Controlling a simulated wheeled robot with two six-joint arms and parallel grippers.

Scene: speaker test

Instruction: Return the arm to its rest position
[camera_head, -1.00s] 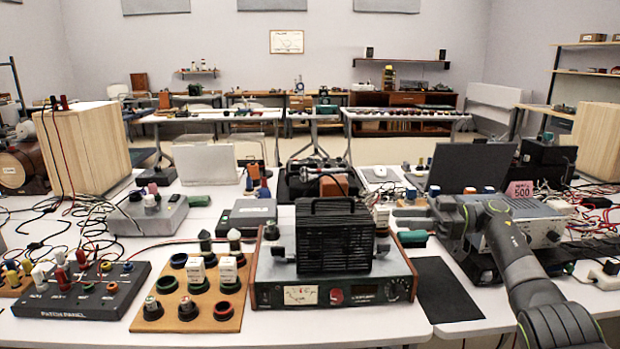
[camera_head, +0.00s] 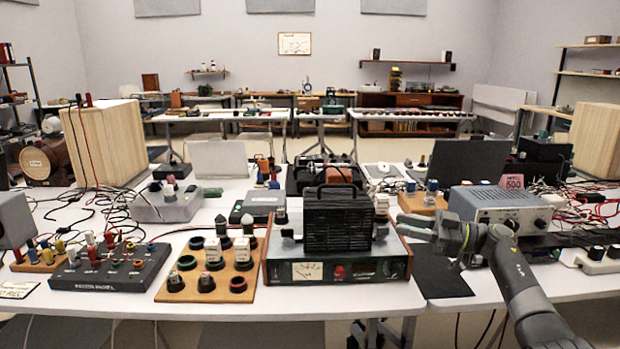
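My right arm (camera_head: 520,285) comes in from the lower right and reaches forward over the table's front right part. My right gripper (camera_head: 412,226) points left, just right of the amplifier with the black ribbed box. Its two grey fingers look apart, with nothing visible between them. A black mat (camera_head: 438,278) shows below and in front of it. My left arm and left gripper are not in view.
The amplifier (camera_head: 385,268) stands close to the left of my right gripper. A grey instrument box (camera_head: 490,204) stands behind my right forearm. A wooden knob board (camera_head: 172,294) and patch panel (camera_head: 135,278) lie at left. A power strip (camera_head: 598,262) lies at right.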

